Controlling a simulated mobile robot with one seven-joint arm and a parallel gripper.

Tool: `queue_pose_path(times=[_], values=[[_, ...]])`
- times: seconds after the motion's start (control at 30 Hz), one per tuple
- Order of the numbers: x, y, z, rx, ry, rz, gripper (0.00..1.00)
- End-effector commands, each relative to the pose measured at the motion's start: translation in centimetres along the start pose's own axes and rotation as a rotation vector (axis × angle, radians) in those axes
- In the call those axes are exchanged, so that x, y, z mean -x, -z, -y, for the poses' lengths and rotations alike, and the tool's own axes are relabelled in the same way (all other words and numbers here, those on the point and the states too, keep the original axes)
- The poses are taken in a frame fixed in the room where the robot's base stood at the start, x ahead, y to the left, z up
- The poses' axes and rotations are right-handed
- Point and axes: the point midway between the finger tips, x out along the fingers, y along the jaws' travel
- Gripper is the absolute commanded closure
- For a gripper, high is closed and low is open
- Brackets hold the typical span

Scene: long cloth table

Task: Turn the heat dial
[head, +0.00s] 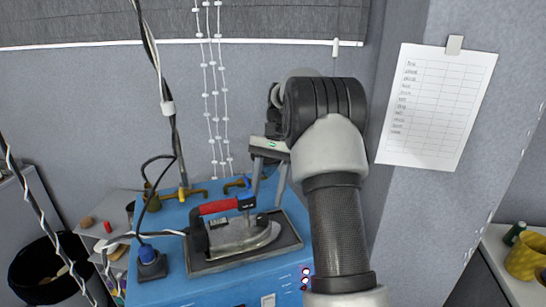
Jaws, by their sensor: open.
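A steam iron (245,236) with a red handle rests on a dark plate (205,266) on top of a blue machine (215,285). A blue part (246,198) stands up at the front end of the handle. A blue knob (149,254) on a dark square base sits at the left of the machine top. I cannot tell for certain which of these is the heat dial. My gripper (268,184) is open, fingers pointing down, above and behind the iron's right end, close to the blue part. I cannot tell whether it touches. My arm hides the machine's right side.
Brass-coloured fittings (185,192) stand at the back of the machine top. Dark cables hang down at the left and run to the iron. Small red-lit switches (305,271) are on the machine's front. A paper sheet (437,105) hangs on the right wall. A yellow container (527,257) stands at far right.

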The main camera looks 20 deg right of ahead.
Motion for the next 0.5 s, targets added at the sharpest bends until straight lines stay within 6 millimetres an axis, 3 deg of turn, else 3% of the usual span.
queue_pose_path(times=[0.3, 0.4, 0.5], values=[[8.2, 0.0, 0.1, 0.001, 0.001, -0.002, 0.54], [10.2, 0.0, 0.0, 0.001, 0.001, -0.003, 0.54], [11.0, 0.1, 0.2, 0.007, -0.001, 0.0, 0.54]])
